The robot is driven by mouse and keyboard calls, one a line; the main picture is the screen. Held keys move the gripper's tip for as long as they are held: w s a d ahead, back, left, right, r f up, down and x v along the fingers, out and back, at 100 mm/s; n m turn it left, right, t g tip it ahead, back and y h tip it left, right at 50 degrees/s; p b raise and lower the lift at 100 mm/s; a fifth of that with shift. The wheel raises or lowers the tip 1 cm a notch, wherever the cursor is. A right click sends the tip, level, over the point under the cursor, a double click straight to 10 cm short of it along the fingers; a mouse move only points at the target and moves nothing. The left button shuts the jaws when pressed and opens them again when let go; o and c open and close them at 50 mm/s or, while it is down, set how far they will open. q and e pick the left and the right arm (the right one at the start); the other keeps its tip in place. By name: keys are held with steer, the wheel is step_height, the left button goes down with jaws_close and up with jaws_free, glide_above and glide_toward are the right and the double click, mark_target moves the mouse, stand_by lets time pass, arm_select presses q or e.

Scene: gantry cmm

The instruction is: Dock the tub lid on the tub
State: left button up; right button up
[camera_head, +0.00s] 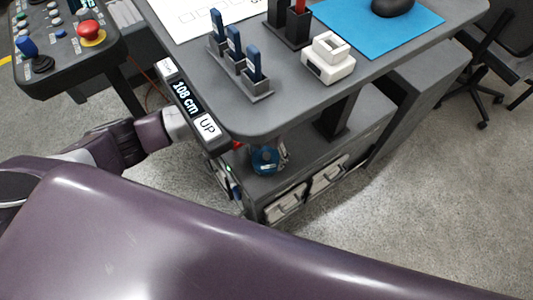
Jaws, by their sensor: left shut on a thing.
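My left arm comes in from the left and reaches in under the front edge of the desk (275,118). My left gripper (281,150) is mostly hidden by the desk top and its edge panel; a bit of grey metal shows below the edge. It is shut at a small blue round thing (264,161), which looks like the tub lid, above the lower grey shelf. A separate tub cannot be made out, and whether the lid touches anything below is hidden. My right gripper is not in view.
The desk edge carries a panel (186,98) reading "108 cm" and "UP". On top are a rack of blue-handled tools (258,87), a white device (328,63) and a blue mat (372,38). White bins (286,208) sit low in the unit. A control console (60,65) stands at left.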

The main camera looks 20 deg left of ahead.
arm_select(q)
steer(key=shift+f, duration=0.25)
steer(key=o, duration=0.9)
steer(key=shift+c, duration=0.2)
steer(key=shift+r, duration=0.15)
